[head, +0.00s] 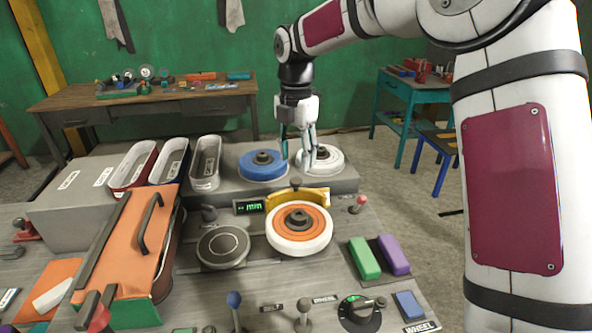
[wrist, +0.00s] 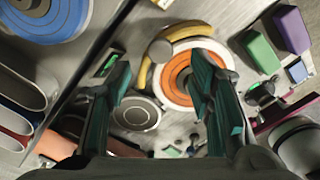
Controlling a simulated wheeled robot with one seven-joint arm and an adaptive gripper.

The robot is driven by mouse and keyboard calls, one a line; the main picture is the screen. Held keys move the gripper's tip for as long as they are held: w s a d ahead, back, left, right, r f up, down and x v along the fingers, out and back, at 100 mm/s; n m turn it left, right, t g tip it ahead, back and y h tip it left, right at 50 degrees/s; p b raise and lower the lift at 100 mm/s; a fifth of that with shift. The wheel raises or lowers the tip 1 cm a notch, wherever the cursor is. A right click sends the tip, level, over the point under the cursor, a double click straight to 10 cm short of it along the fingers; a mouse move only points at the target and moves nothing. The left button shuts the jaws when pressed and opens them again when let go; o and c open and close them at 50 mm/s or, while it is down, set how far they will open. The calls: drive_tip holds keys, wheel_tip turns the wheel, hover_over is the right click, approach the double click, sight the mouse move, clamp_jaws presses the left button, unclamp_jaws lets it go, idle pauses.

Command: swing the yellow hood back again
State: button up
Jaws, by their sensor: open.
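The yellow hood (head: 318,194) is a curved band along the back edge of the wheel with an orange face and white rim (head: 312,232). A dark knob (head: 296,183) stands up from the hood. In the wrist view the hood (wrist: 148,72) curves around one side of the same wheel (wrist: 172,75), and its knob (wrist: 160,51) shows pale. The wheel's face is uncovered. My gripper (head: 297,152) is open and empty, pointing down behind and above the hood, apart from it. In the wrist view its teal fingers (wrist: 161,72) are spread, the right one overlapping the wheel.
A blue wheel (head: 262,166) and a white wheel (head: 330,158) lie on the raised back ledge near my gripper. Green (head: 364,258) and purple (head: 393,255) blocks are at right. A red-tipped lever (head: 358,204), a small green display (head: 249,207) and a round grey plate (head: 223,246) flank the wheel.

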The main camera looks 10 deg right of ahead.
wheel_tip(320, 180, up, 6)
drive_tip(key=shift+s+r, duration=0.1)
idle(0.4)
drive_tip(key=s+d+r+m+t+h, duration=0.1)
drive_tip(key=s+d+r+m+t, duration=0.15)
drive_tip(key=s+m, duration=0.55)
drive_tip(key=s+d+r+m+t, duration=0.15)
drive_tip(key=s+r+m, duration=0.35)
drive_tip(key=s, duration=0.5)
drive_tip(key=s+d+f+m, duration=0.2)
drive_tip(key=s+f+m, duration=0.1)
drive_tip(key=s+m, duration=0.3)
drive_tip(key=s+d+f+m+t+y, duration=0.1)
drive_tip(key=s+d+f+m, duration=0.1)
drive_tip(key=s+m, duration=0.5)
drive_tip(key=shift+s+f+m, duration=0.3)
drive_tip(key=shift+s+f, duration=0.3)
drive_tip(key=shift+s, duration=0.45)
